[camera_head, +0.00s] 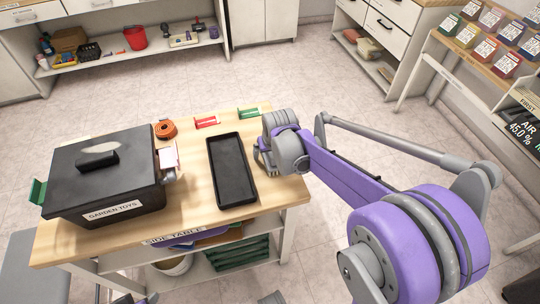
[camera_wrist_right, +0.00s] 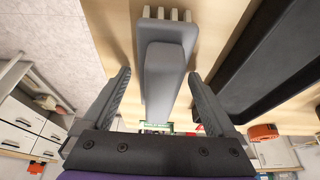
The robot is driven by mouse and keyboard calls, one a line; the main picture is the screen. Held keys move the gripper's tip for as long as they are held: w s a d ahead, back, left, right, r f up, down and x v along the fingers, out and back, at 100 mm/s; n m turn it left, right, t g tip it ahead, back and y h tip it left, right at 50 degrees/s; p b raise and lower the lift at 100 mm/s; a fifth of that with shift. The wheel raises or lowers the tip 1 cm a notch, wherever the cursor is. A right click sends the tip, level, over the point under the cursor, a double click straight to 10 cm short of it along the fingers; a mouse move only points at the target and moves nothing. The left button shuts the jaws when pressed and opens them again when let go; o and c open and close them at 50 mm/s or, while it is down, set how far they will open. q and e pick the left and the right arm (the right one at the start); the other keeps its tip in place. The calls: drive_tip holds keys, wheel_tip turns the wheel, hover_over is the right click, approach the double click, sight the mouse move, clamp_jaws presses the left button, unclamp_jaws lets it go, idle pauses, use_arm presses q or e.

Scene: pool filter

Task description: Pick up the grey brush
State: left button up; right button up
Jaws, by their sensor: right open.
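The grey brush (camera_wrist_right: 165,70) shows in the right wrist view, with a long smooth grey back and pale bristle tufts at its far end. It lies over the wooden table top. My right gripper (camera_wrist_right: 158,76) is open, with one dark finger on each side of the brush and a visible gap on both sides. In the head view my right gripper (camera_head: 266,160) is at the right edge of the side table, just right of the black tray, and mostly covers the brush there.
The side table (camera_head: 190,226) holds a black tray (camera_head: 231,170), a black garden toys box (camera_head: 104,172), an orange roll (camera_head: 166,129), and red (camera_head: 206,122) and green (camera_head: 248,113) items at the back. Open floor lies behind the table.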

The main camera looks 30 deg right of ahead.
drive_tip(key=shift+c, duration=0.3)
clamp_jaws()
drive_tip(key=shift+r, duration=0.15)
wheel_tip(320, 180, up, 10)
drive_tip(key=shift+f+p, duration=0.1)
drive_tip(key=shift+p, duration=0.7)
